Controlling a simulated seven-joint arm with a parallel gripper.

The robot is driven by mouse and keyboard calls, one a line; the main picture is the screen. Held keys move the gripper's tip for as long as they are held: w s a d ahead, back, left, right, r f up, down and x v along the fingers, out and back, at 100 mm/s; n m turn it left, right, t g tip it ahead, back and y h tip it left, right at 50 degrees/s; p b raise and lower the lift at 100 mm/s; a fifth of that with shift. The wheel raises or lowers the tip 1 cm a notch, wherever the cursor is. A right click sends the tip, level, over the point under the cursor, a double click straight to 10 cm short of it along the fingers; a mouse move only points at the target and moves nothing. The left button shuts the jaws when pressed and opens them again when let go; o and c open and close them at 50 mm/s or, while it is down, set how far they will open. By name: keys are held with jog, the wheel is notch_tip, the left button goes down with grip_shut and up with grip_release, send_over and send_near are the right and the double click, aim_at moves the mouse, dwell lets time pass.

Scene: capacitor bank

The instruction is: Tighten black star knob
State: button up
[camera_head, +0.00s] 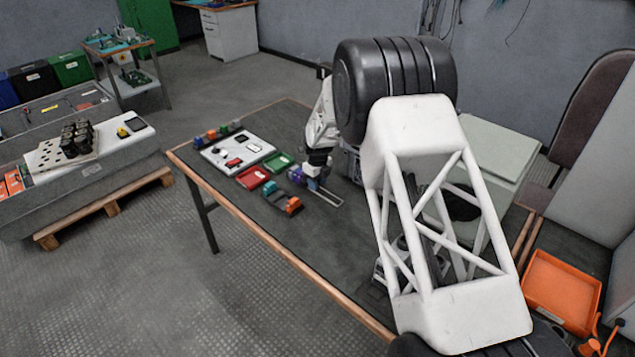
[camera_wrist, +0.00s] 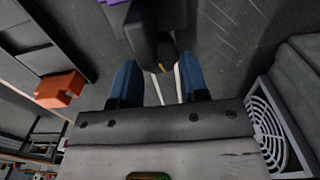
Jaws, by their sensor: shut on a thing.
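My gripper (camera_wrist: 159,80) has two blue fingers in the wrist view. A dark part, which looks like the black star knob (camera_wrist: 148,45), sits between and just beyond the fingertips, with a small yellow mark at its near end. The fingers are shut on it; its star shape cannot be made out. A purple part (camera_wrist: 122,3) shows at the top edge. In the head view my gripper (camera_head: 314,183) is low over the dark table, beside the purple part (camera_head: 296,174). The knob cannot be told apart there.
A pale slotted rail (camera_head: 328,196) lies beside my gripper. A vented grey unit (camera_wrist: 269,128) is close at right in the wrist view.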

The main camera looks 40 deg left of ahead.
jog(key=shift+s+m, duration=0.1)
jog(key=shift+m, duration=0.8)
jog(key=shift+s+m, duration=0.1)
jog(key=shift+m, duration=0.7)
jog(key=o, duration=0.8)
jog(key=shift+r, duration=0.1)
jog(key=shift+r, duration=3.4)
